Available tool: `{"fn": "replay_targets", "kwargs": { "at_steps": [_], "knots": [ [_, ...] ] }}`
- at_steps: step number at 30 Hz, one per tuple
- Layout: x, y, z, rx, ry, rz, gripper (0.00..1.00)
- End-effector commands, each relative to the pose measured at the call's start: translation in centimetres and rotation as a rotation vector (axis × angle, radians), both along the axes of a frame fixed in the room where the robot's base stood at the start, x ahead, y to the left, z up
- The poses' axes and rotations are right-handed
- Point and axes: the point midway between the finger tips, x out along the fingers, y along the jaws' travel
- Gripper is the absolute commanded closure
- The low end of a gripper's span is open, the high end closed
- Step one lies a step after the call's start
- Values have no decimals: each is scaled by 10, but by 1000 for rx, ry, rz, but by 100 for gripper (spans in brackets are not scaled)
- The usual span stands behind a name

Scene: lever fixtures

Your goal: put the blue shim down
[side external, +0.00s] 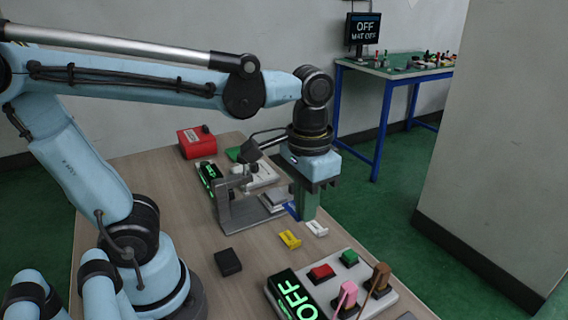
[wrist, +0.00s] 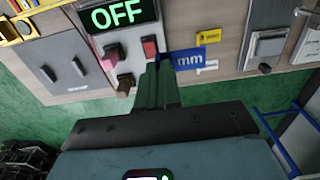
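The blue shim (wrist: 188,59) is a flat blue plate; the letters "mm" show on it. In the wrist view its left end lies at the fingertips of my gripper (wrist: 160,66), which look closed together on it. It looks larger than the other shims there, so it seems raised above the table. In the side view, only a small blue part (side external: 291,211) shows at the left of my gripper (side external: 305,212), whose green fingers point down. A yellow shim (side external: 290,239) and a white shim (side external: 316,229) lie on the table close by.
A grey clamp fixture (side external: 236,213) stands left of my gripper. A panel with a lit OFF display (side external: 295,296), red and green buttons, and pink and brown levers is at the front. A black block (side external: 228,262) lies left. Bare tabletop (side external: 180,205) shows farther left.

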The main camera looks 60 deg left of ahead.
Motion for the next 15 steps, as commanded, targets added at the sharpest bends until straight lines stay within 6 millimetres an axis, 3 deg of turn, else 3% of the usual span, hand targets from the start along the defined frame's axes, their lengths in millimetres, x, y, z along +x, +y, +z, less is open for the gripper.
{"fn": "replay_targets", "kwargs": {
  "at_steps": [3, 7, 12, 15],
  "knots": [
    [30, 18, 11, 0, 0, 6, 100],
    [53, 35, 18, 0, 0, 4, 100],
    [67, 47, 22, 0, 0, 0, 100],
    [64, 45, 22, 0, 0, -3, 100]
  ]
}}
